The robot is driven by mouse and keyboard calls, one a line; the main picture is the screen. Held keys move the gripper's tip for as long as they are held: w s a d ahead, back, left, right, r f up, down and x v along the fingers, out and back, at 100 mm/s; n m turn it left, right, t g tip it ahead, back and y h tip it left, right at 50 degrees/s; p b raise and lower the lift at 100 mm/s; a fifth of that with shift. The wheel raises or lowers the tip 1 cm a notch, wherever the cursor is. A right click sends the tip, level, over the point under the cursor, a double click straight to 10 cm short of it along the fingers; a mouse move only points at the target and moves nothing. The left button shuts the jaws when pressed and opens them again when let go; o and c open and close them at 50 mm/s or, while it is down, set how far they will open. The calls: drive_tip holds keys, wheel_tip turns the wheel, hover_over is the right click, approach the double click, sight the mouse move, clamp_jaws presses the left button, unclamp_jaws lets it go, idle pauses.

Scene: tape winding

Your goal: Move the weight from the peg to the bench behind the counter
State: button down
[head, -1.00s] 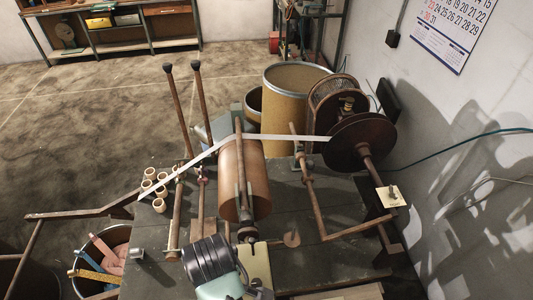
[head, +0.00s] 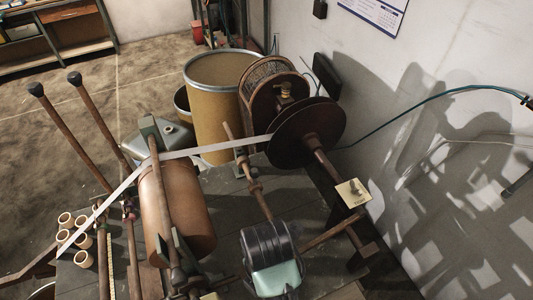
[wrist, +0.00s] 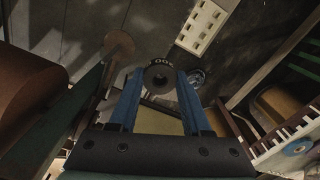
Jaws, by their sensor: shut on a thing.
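The weight (wrist: 160,76) is a dark round disc with a central hole and pale lettering on its rim. In the wrist view it sits between the blue fingers of my gripper (wrist: 160,80), which are shut on it. In the head view my gripper's fingers and the weight are hidden behind my own wrist at the lower middle. A rusty disc on a rod (wrist: 118,45) stands left of the weight, apart from it; I cannot tell whether this is the peg. The dark bench top (head: 225,195) carries the machine. I cannot clearly identify the counter.
A copper-coloured drum (head: 180,215) lies left of my arm, and a large dark reel (head: 305,132) stands behind it. Rusty rods (head: 260,190) stand close by. A pale strip with holes (wrist: 202,27) lies beyond the weight. Several small rolls (head: 80,240) sit at left.

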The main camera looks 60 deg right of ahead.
drive_tip(key=shift+s+a+f+b, duration=0.15)
drive_tip(key=shift+a+f+b, duration=0.15)
drive_tip(key=shift+f, duration=0.2)
drive_tip(key=shift+s+a+f+b, duration=0.15)
drive_tip(key=shift+f+b, duration=0.15)
drive_tip(key=shift+f, duration=0.15)
drive_tip(key=f, duration=0.9)
drive_tip(key=f+b, duration=0.1)
drive_tip(key=f, duration=0.4)
drive_tip(key=shift+w+d, duration=0.25)
drive_tip(key=shift+d, duration=0.05)
drive_tip(key=shift+f, duration=2.05)
drive_tip(key=shift+f+b, duration=0.15)
drive_tip(key=shift+b, duration=0.2)
drive_tip(key=shift+c, duration=1.8)
unclamp_jaws()
wheel_tip(320, 180, up, 12)
drive_tip(key=p, duration=1.2)
